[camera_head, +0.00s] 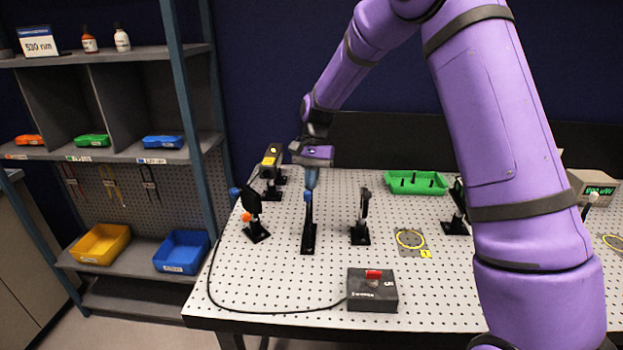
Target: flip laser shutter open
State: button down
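My gripper (312,180) points down over the optical table, just above a slim black post mount with a blue top (308,197). Whether its fingers touch that top or are open or shut is too small to tell. A yellow-and-black laser unit (270,163) sits behind and left of it. A black mount with a dark plate and blue and orange knobs (252,208) stands at the left. Which mount is the laser shutter I cannot tell. A dark control box (372,299) with a red switch (373,276) lies at the front, apart from my gripper.
The perforated table (290,290) also holds a black post mount (361,222), a green tray (416,184) and a meter (595,188) at the right. A black cable (225,308) runs along the left edge to the box. A shelf with bins stands left.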

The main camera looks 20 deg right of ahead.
jog(key=v, duration=1)
jog(key=shift+r, duration=0.35)
jog(key=shift+w+d, duration=0.1)
